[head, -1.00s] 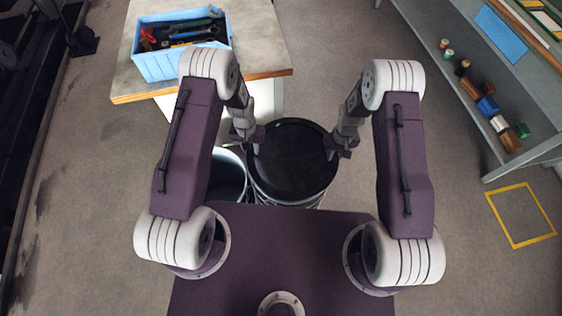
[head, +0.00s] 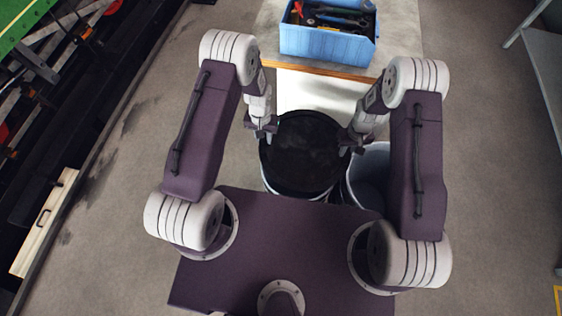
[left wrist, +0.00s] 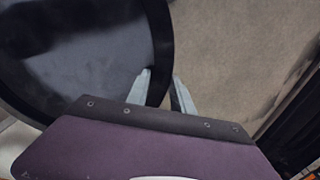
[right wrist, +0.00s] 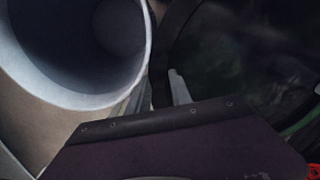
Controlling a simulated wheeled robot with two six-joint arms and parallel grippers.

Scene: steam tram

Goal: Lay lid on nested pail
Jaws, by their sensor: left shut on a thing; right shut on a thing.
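A round black lid (head: 303,153) with a raised rim is held level between my two grippers in the head view. My left gripper (head: 263,130) is shut on its left rim. In the left wrist view the fingers straddle the rim of the lid (left wrist: 80,60). My right gripper (head: 349,143) is shut on its right rim. A pale pail (head: 300,191) shows below the lid's front edge, mostly hidden; I cannot tell whether they touch. Another open grey pail (head: 371,172) stands just right of the lid, partly behind my right arm; its empty-looking inside (right wrist: 70,40) fills the right wrist view's left.
A workbench (head: 396,58) with a blue tool bin (head: 326,43) stands beyond the lid. A grey shelf (head: 545,70) is at the far right. Dark machinery and a pale wooden piece (head: 45,225) lie along the left. Bare floor is free on both sides.

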